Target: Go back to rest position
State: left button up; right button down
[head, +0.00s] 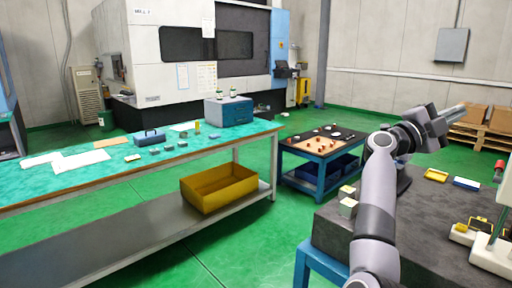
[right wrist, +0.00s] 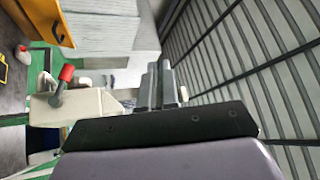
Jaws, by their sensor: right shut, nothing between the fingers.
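My right arm comes up from the bottom of the head view, over the near edge of the dark grey table (head: 335,235). Its gripper (head: 455,110) is raised above the table and points to the right. In the right wrist view the gripper fingers (right wrist: 160,85) lie together, shut, with nothing between them. The fingers touch no object that I can see. My left gripper does not show in either view.
A teal-topped bench (head: 110,165) stands left, a small blue cart (head: 318,146) behind. Green floor lies open between them.

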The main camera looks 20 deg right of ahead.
jog(key=w+a+f+n+t+y, duration=0.2)
jog(key=a+f+n+t+y, duration=0.7)
jog(key=f+n+t, duration=0.5)
jog(key=w+a+f+n+t+y, duration=0.3)
jog(key=a+f+n+t+y, duration=0.65)
jog(key=n, duration=0.65)
jog(key=s+a+f+n+g+y, duration=0.25)
jog(key=s+a+f, duration=0.3)
jog(key=f, duration=0.45)
jog(key=s+a+f+n+g+y, duration=0.25)
jog(key=s+a+f, duration=0.3)
jog(key=f, duration=0.45)
jog(key=s+a+f+g, duration=0.3)
jog(key=s+f, duration=0.2)
jog(key=s, duration=0.2)
jog(key=s+a+f+g, duration=0.3)
jog(key=s+a+f, duration=0.1)
jog(key=s, duration=0.3)
jog(key=shift+s+a+f+y, duration=0.15)
jog(key=shift+s+f+y, duration=0.1)
jog(key=shift+f+y, duration=0.2)
